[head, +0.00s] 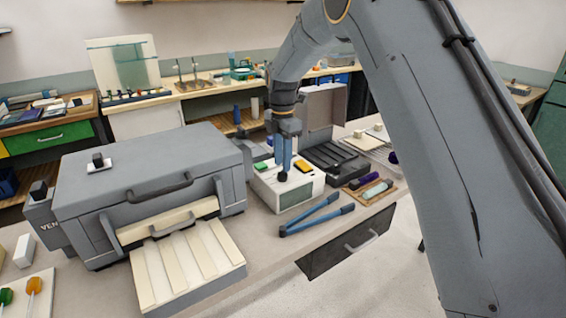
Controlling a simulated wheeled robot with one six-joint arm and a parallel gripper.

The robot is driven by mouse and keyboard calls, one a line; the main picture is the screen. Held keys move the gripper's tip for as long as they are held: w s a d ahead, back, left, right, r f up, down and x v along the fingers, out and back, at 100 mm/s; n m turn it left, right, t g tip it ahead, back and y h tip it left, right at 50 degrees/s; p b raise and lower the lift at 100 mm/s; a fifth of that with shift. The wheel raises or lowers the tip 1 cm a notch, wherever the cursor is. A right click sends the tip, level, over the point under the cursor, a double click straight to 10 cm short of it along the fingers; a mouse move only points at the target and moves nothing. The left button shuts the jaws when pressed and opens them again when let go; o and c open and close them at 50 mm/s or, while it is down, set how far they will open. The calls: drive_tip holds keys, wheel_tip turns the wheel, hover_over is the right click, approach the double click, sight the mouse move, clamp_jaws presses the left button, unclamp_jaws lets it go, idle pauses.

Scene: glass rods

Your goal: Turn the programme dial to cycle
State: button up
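A small white control box (289,195) stands on the bench right of the grey kiln-like oven. Its top carries a green button (261,166), an orange button (303,166) and a dark round knob (283,176), which looks like the programme dial. My gripper (284,171) points straight down over the box, its blue fingers right at the knob. Whether the fingers touch or grip the knob is too small to tell. The dial's markings and pointer cannot be read.
The grey oven (140,170) with its pale slatted tray (188,262) fills the left. Blue-handled tongs (318,219) lie in front of the box. A black ribbed unit with a raised lid (322,106) and a wooden board (371,197) with coloured rods are close on the right.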

sight(282, 174)
drive_tip(key=shift+f, duration=1.1)
clamp_jaws()
